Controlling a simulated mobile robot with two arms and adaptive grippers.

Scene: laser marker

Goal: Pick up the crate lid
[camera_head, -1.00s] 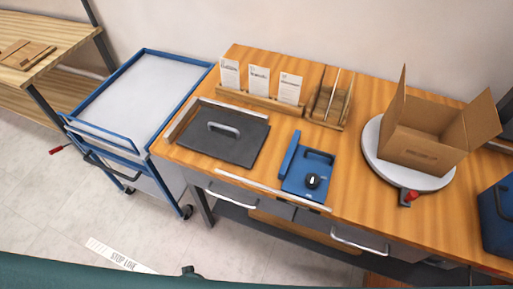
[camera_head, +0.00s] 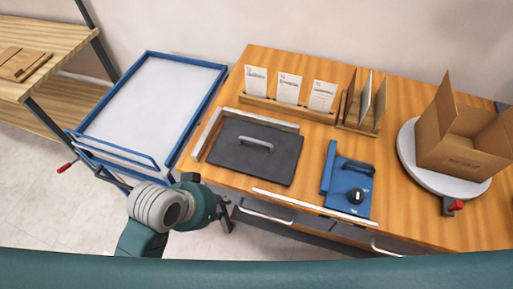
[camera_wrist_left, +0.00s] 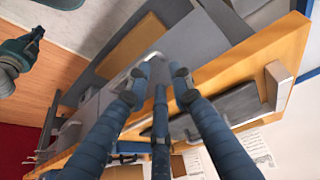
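The crate lid (camera_head: 232,150) is a flat dark grey plate with a grey bar handle (camera_head: 257,143) on top. It lies flat on the wooden counter, against a light corner strip. My left gripper (camera_head: 224,212) is below and left of the lid, off the counter's front edge and apart from it. In the left wrist view its fingers (camera_wrist_left: 158,85) are spread and empty, and partly cover the lid (camera_wrist_left: 236,103). What looks like my right gripper (camera_wrist_left: 34,40) shows at the left of that view, too small to read.
A blue box (camera_head: 346,190) stands right of the lid, and a light strip (camera_head: 310,208) runs along the counter's front edge. A card holder (camera_head: 285,107) stands behind. An open carton (camera_head: 455,145) is at right. A blue-framed cart (camera_head: 150,105) is at left.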

